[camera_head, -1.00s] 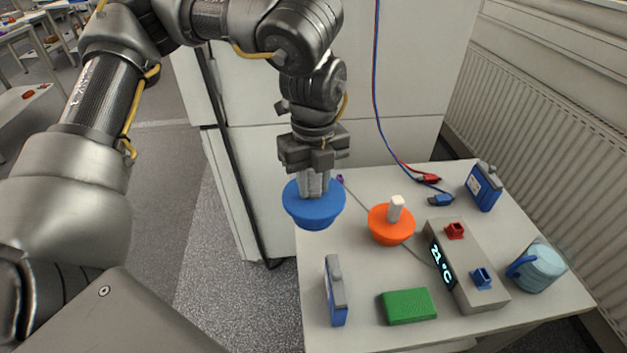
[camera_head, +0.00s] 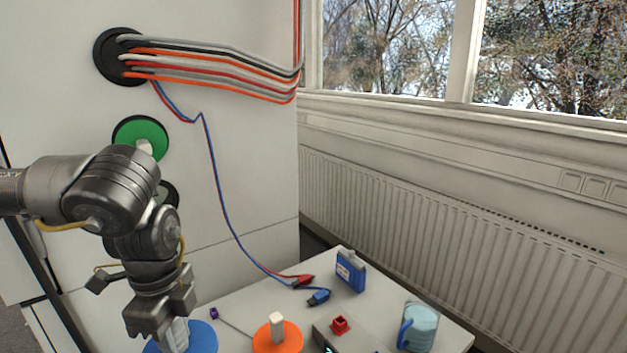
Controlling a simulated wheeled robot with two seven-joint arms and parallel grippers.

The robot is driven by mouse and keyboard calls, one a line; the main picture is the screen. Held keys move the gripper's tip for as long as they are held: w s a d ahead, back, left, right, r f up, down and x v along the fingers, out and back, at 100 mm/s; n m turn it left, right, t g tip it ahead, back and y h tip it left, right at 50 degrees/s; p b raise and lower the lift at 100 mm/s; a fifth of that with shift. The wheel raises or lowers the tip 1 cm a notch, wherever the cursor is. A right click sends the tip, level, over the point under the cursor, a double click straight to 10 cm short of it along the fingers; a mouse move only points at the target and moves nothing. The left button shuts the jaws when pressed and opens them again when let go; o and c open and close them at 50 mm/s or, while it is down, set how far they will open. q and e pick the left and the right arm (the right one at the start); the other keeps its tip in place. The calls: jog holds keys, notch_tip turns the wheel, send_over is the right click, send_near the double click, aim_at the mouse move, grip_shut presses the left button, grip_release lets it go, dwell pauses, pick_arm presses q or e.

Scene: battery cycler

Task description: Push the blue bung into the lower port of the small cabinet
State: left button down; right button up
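The blue bung (camera_head: 203,337) is at the bottom edge of the view, partly cut off. My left gripper (camera_head: 176,335) is shut on its pale handle from above. The small cabinet (camera_head: 250,190) is the pale upright body behind. Its top port (camera_head: 103,57) has several cables running out of it. A green bung (camera_head: 140,133) with a pale handle sits in the port below. A dark lower port (camera_head: 171,194) shows under that, mostly hidden behind my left arm. My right gripper is not in view.
An orange bung (camera_head: 285,340) stands on the table (camera_head: 250,294). A red-blue cable pair (camera_head: 215,170) hangs before the cabinet.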

pick_arm(q)
jog(key=n, duration=0.3)
jog(key=w+n, duration=0.1)
jog(key=n, duration=0.4)
jog(key=w+n, duration=0.1)
jog(key=n, duration=0.2)
jog(key=shift+d, duration=0.1)
jog(key=n, duration=0.2)
jog(key=w+n, duration=0.1)
jog(key=n, duration=0.1)
jog(key=shift+w, duration=0.15)
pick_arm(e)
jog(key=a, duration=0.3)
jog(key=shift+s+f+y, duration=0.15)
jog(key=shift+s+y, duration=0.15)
